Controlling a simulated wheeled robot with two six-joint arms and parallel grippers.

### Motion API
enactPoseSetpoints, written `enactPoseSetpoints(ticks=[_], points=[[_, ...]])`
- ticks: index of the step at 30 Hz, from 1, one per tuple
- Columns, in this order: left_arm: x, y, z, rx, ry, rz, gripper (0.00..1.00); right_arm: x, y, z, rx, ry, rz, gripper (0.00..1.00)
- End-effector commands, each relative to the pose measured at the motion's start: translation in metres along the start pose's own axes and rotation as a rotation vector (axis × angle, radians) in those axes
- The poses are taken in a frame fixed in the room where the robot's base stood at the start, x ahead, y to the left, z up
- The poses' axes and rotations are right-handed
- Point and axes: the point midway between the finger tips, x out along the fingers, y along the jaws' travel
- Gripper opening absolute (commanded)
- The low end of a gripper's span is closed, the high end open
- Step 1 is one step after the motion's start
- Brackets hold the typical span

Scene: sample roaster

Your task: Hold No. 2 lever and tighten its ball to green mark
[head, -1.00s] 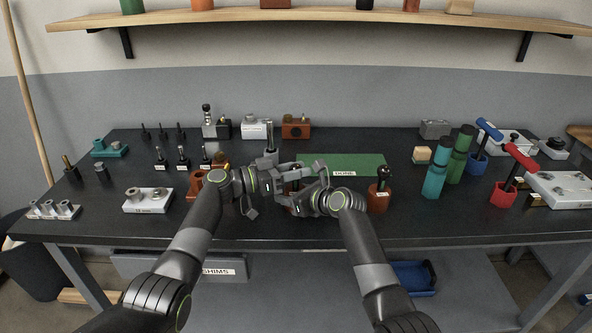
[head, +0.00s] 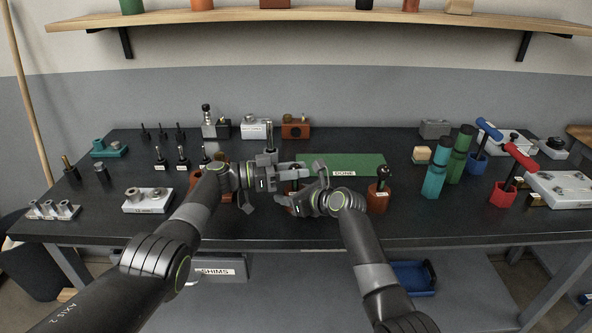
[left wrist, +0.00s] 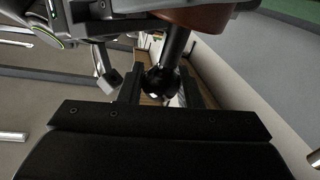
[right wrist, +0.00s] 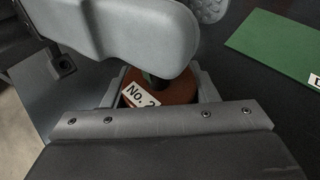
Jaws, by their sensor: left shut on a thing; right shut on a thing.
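The No. 2 lever's red-brown base, with its "No. 2" label (right wrist: 141,94), shows between the jaws in the right wrist view. My right gripper (head: 299,193) is shut on the lever low down. The lever's dark rod (left wrist: 175,45) and glossy black ball (left wrist: 161,82) show in the left wrist view. My left gripper (head: 298,172) is shut on the ball, just above my right gripper. In the head view the two grippers hide most of this lever.
A similar red-brown lever stand (head: 379,198) is close on the right, and another (head: 226,188) is partly behind my left arm. The green DONE mat (head: 350,162) lies behind. A grey post (head: 270,140) rises just behind my grippers.

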Motion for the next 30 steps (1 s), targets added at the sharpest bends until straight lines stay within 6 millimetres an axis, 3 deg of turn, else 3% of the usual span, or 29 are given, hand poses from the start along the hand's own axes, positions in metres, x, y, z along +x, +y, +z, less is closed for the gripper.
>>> enactPoseSetpoints(ticks=[4,5,9,22,26,30], points=[[-0.002,-0.002,0.004,-0.005,-0.005,-0.007,0.09,0.0,0.002,0.003,0.003,-0.006,0.004,0.22],[-0.002,-0.002,0.004,-0.006,-0.005,-0.007,0.33,0.0,0.002,0.003,0.003,-0.006,0.004,0.22],[-0.001,-0.001,0.003,-0.004,-0.004,-0.005,0.51,0.0,0.001,0.002,0.002,-0.005,0.002,0.22],[-0.009,-0.001,0.001,-0.001,0.0,-0.003,0.53,0.0,0.0,0.001,0.001,-0.003,0.0,0.22],[-0.027,-0.001,0.002,0.0,-0.002,-0.004,0.53,0.0,0.0,0.001,0.001,-0.003,-0.001,0.22],[-0.06,-0.001,0.002,-0.001,-0.002,-0.006,0.53,0.0,0.0,0.001,0.001,-0.002,-0.001,0.22]])
